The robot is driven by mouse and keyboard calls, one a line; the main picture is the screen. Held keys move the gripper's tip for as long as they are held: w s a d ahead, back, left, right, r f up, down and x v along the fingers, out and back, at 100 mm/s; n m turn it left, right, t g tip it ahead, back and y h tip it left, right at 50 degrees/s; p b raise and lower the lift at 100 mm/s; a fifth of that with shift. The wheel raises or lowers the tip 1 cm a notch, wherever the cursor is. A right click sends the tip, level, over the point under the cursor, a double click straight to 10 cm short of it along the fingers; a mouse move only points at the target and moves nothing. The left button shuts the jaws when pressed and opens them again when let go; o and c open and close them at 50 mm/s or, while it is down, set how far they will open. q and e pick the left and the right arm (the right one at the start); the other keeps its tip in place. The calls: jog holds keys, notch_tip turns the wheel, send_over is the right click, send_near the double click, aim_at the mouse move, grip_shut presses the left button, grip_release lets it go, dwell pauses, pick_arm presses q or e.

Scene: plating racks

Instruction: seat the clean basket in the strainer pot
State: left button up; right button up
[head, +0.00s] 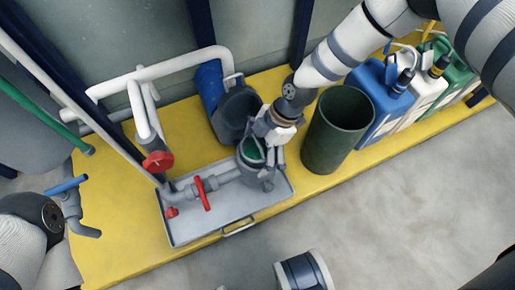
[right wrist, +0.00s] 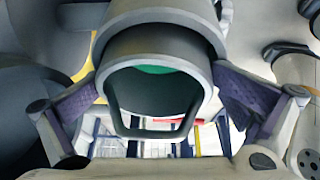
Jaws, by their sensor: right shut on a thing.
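The grey strainer pot (head: 257,176) stands on the grey tray, joined to the pipe with the red valve handle. A green surface (head: 251,150) shows inside its open mouth; I cannot tell whether this is the clean basket. My right gripper (head: 266,146) is over the pot's mouth. In the right wrist view, its two purple-padded fingers (right wrist: 165,105) stand on either side of a dark grey rounded body (right wrist: 160,45) with green showing inside its opening (right wrist: 155,70). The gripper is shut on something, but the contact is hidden.
A grey tray (head: 196,229) lies on the yellow platform (head: 110,235). A dark grey bucket (head: 228,120) and a blue cylinder (head: 207,88) stand behind it. A dark green bin (head: 328,150) stands close right of my gripper. Blue (head: 375,105), white and green canisters stand farther right.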

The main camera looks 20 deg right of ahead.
jog(key=shift+s+d+f+b, duration=0.1)
jog(key=shift+d+f, duration=0.1)
jog(key=shift+f, duration=0.35)
jog(key=shift+s+d+f+b, duration=0.1)
jog(key=shift+d+f+b, duration=0.05)
jog(key=shift+f, duration=0.4)
jog(key=shift+s+d+f+b, duration=0.1)
jog(key=shift+d+f, duration=0.1)
jog(key=shift+f, duration=0.35)
jog(key=o, duration=1.5)
jog(key=shift+o, duration=0.2)
jog(key=a+r+v, duration=0.1)
jog(key=a+v, duration=0.1)
jog(key=v, duration=0.8)
jog(key=shift+w, duration=0.4)
jog(key=shift+r+p, duration=0.15)
jog(key=shift+p, duration=0.15)
